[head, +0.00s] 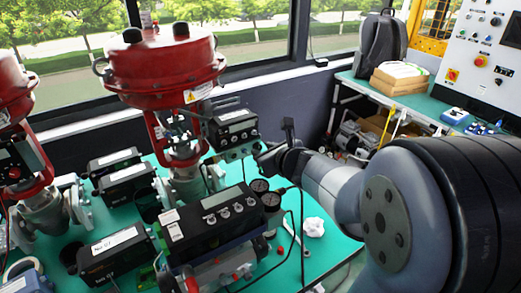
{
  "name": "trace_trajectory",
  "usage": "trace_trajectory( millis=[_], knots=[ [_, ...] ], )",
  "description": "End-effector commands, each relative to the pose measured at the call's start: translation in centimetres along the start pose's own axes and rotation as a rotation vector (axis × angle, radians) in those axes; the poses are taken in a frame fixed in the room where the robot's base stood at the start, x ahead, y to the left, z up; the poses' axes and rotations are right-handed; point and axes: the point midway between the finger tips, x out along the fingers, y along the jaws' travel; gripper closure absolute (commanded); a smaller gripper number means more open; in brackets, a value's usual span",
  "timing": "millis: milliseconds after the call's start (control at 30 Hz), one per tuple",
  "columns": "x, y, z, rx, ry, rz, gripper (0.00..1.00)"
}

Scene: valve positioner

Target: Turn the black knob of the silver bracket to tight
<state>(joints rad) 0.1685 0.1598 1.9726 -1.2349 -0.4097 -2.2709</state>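A silver-grey positioner unit with its bracket (232,135) is mounted on the right side of the red valve actuator (163,75). Small dark round parts show on its lower front. I cannot tell which of them is the black knob, or how far it is turned. My gripper (264,158) is just right of this unit, at the end of my arm, pointing left towards it. It is small and dark here. I cannot tell whether its fingers touch anything or whether they are open or shut.
A black positioner with several round buttons (222,212) stands in front on the green table (290,262), with gauges (265,193) beside it. A white knob-shaped part (313,227) lies to the right. Another red valve (15,90) stands at left. A backpack (380,45) sits on the rear bench.

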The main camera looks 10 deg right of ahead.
Motion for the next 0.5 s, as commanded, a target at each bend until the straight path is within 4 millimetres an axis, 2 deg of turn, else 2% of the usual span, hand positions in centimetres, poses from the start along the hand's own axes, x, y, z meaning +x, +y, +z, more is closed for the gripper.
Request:
trace_trajectory(
  millis=[200,500],
  knots=[
    [1.35,0.02,-0.05,0.0,0.001,0.0,0.69],
    [1.42,0.01,-0.01,0.0,0.001,0.0,0.71]
  ],
)
